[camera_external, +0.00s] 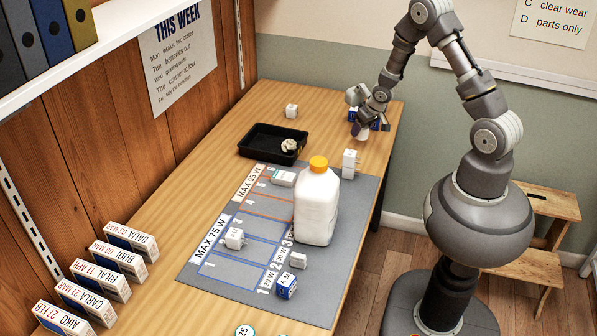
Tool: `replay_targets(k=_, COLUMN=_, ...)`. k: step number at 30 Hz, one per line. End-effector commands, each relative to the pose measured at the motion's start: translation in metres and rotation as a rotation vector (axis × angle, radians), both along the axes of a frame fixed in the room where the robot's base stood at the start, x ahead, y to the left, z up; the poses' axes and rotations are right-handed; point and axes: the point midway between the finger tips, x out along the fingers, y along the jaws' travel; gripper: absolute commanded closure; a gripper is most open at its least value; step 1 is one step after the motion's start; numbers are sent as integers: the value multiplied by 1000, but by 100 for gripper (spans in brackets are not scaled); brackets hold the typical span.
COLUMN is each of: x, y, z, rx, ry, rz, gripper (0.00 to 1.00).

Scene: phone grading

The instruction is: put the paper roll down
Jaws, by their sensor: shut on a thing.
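My gripper (362,122) is at the far right end of the wooden table, pointing down. It is shut on a small white thing, which I take to be the paper roll (360,132). The fingers and wrist hide much of it. The roll is at or just above the tabletop; I cannot tell whether it touches the wood.
A black tray (256,149) holds a pale round thing (289,146). White chargers (349,163) and (291,111) stand nearby. A tall white bottle with an orange cap (317,205) stands on the grey mat (212,276). Bare wood lies between tray and gripper.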

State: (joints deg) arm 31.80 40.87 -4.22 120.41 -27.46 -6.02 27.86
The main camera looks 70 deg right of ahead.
Motion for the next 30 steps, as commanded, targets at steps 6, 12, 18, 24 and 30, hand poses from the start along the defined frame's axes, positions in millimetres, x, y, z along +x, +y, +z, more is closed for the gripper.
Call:
replay_targets(k=6, x=9, y=-6, z=-19, rx=1, ry=3, rz=1, gripper=77)
replay_targets(k=12, x=9, y=-6, z=-38, rx=0, ry=0, rz=-1, gripper=76)
replay_targets(k=18, x=9, y=-6, z=-37, rx=0, ry=0, rz=0, gripper=77)
replay_targets(k=24, x=9, y=-6, z=-38, rx=0, ry=0, rz=0, gripper=20)
replay_targets(k=30, x=9, y=-6, z=-38, rx=0, ry=0, rz=0, gripper=20)
